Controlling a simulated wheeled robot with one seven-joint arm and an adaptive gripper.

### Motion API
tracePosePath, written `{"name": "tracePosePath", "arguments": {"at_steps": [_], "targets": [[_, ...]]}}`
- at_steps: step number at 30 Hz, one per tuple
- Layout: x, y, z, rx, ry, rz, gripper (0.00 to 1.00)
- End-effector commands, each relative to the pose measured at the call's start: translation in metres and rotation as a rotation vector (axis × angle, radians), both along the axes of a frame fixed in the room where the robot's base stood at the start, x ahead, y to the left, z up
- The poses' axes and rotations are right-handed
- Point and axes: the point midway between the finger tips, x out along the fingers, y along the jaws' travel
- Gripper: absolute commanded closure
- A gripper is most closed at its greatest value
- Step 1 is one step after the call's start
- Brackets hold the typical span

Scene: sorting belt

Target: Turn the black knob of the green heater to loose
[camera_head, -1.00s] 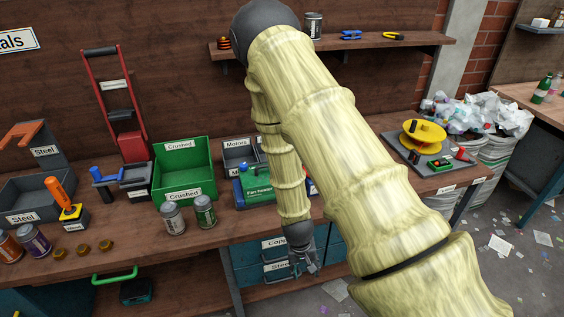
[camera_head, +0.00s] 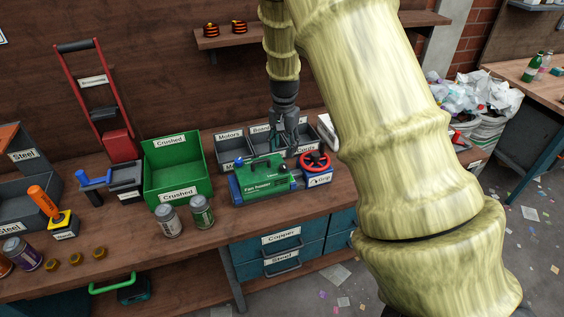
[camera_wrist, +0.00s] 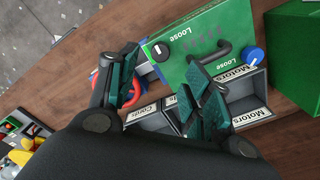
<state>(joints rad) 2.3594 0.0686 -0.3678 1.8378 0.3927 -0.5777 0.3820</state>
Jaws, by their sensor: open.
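The green heater (camera_head: 255,189), labelled Fan Heater, stands on the workbench near its front edge. It also shows in the wrist view (camera_wrist: 187,72), where "Loose" is written beside each knob. Its black knob (camera_wrist: 160,52) is at the left of the panel, with a short white mark. A blue knob (camera_wrist: 253,57) is at the right, near a dark handle (camera_wrist: 224,50). My gripper (camera_head: 287,148) is open and empty, pointing down just above and behind the heater. In the wrist view its fingers (camera_wrist: 165,88) are spread apart, and the black knob lies beyond them, untouched.
A red handwheel on a blue-white box (camera_head: 317,177) stands right of the heater. Grey bins (camera_head: 233,152) with labels are behind it. A green Crushed crate (camera_head: 178,194) and two cans (camera_head: 202,211) are to the left. A shelf (camera_head: 225,41) hangs above.

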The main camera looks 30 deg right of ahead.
Motion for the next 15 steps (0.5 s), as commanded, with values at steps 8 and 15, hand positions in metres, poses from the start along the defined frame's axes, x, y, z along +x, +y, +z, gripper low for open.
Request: {"name": "tracePosePath", "arguments": {"at_steps": [8, 15], "targets": [[0.000, 0.001, -0.038, 0.001, 0.003, 0.004, 0.50], [0.001, 0.004, -0.066, 0.000, 0.001, 0.007, 0.50]]}}
